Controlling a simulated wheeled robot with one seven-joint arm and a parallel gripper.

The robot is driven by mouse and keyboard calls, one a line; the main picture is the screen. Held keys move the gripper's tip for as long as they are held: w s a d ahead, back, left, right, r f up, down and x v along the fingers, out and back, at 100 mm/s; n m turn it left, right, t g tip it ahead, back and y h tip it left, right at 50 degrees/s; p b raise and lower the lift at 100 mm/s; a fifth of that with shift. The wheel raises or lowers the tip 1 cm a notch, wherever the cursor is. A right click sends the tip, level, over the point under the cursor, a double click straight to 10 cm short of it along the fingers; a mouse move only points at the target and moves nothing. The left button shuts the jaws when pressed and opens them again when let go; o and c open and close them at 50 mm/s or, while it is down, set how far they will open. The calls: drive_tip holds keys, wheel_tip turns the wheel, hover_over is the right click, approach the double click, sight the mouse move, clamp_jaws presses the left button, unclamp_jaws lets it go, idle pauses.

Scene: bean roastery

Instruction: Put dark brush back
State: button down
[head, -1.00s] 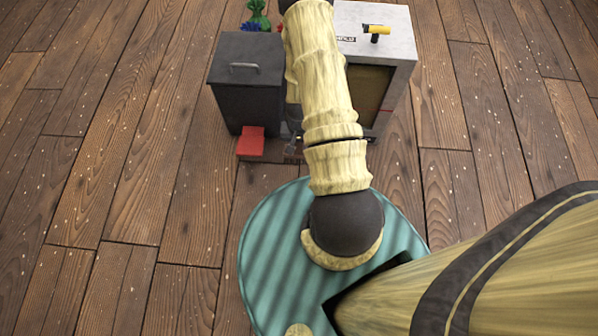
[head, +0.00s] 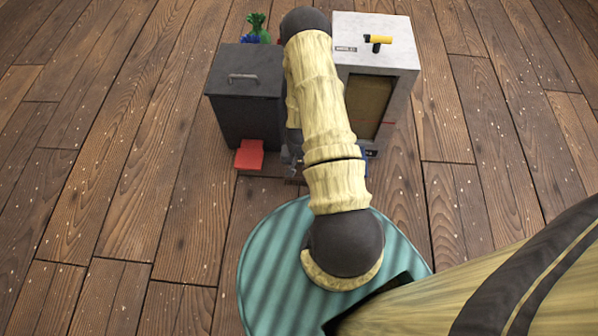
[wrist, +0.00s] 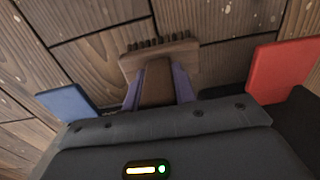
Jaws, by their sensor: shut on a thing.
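A brown brush (wrist: 158,62) with a row of dark bristles along its far edge is between the fingers of my gripper (wrist: 158,95) in the wrist view. The gripper is shut on its handle, and the bristled end points away from me, over the plank floor. In the head view my arm covers most of the gripper; only a small grey part (head: 291,165) shows beside the arm, between the dark bin and the grey cabinet. The brush cannot be made out there.
A dark lidded bin (head: 245,90) with a red pedal (head: 249,155) stands left of my arm. A grey cabinet (head: 398,52) with a yellow-and-black piece (head: 377,40) on top stands right. A blue plate (wrist: 66,104) shows in the wrist view. Plank floor is clear at left.

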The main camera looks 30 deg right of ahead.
sight(299, 172)
drive_tip(key=shift+f+b, duration=0.9)
drive_tip(key=shift+f, duration=0.85)
drive_tip(key=shift+f, duration=0.15)
drive_tip(key=c, duration=1.1)
unclamp_jaws()
wheel_tip(299, 172, up, 12)
drive_tip(key=p, duration=0.7)
drive_tip(key=shift+r, duration=0.2)
